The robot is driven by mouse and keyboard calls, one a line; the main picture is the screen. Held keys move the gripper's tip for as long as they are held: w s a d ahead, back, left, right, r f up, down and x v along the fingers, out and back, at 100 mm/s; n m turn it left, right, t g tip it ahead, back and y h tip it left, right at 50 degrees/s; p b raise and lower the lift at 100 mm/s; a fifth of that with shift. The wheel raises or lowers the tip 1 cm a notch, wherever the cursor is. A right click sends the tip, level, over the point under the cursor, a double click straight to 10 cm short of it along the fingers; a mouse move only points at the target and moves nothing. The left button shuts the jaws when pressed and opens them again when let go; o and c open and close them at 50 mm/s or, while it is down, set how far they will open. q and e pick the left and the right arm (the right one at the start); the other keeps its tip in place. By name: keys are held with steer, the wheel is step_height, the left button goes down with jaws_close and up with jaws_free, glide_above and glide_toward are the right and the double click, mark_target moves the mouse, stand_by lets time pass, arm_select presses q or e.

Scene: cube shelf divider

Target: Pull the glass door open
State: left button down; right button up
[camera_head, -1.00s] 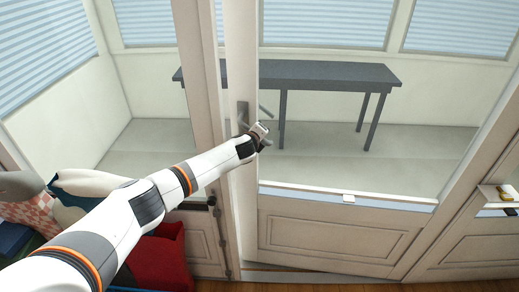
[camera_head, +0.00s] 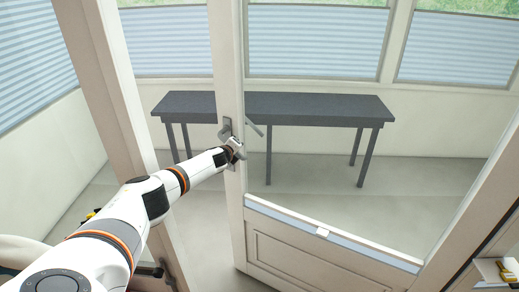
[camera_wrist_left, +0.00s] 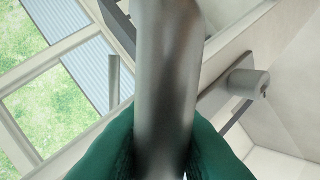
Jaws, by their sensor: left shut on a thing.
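The glass door (camera_head: 300,248) has a pale frame, a large glass pane and a panelled lower part. It stands ajar, with a gap between its handle-side edge and the door post on the left. Its metal handle (camera_head: 226,130) is on the upright left stile. My left gripper (camera_head: 237,148) is at the handle. In the left wrist view the gripper's green fingers (camera_wrist_left: 160,160) are closed around the grey metal handle bar (camera_wrist_left: 168,80), which fills the middle of the view. My right gripper is not in view.
A dark grey table (camera_head: 300,108) stands in the room beyond the glass. Windows with blue pleated blinds (camera_head: 315,42) line the back wall. The pale door post (camera_head: 125,110) stands left of the door, near my left arm. A small shelf (camera_head: 495,270) is at the lower right.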

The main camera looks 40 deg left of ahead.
arm_select(q)
steer(key=shift+s+d, duration=0.4)
steer(key=shift+d, duration=0.15)
steer(key=c, duration=1.5)
jaws_free()
steer(key=shift+c, duration=0.2)
steer(key=shift+o, duration=1.1)
steer(key=shift+w+f, duration=0.1)
steer(key=shift+w, duration=0.1)
steer(key=p+v, duration=0.9)
steer(key=v, duration=0.2)
steer(key=shift+s, duration=0.2)
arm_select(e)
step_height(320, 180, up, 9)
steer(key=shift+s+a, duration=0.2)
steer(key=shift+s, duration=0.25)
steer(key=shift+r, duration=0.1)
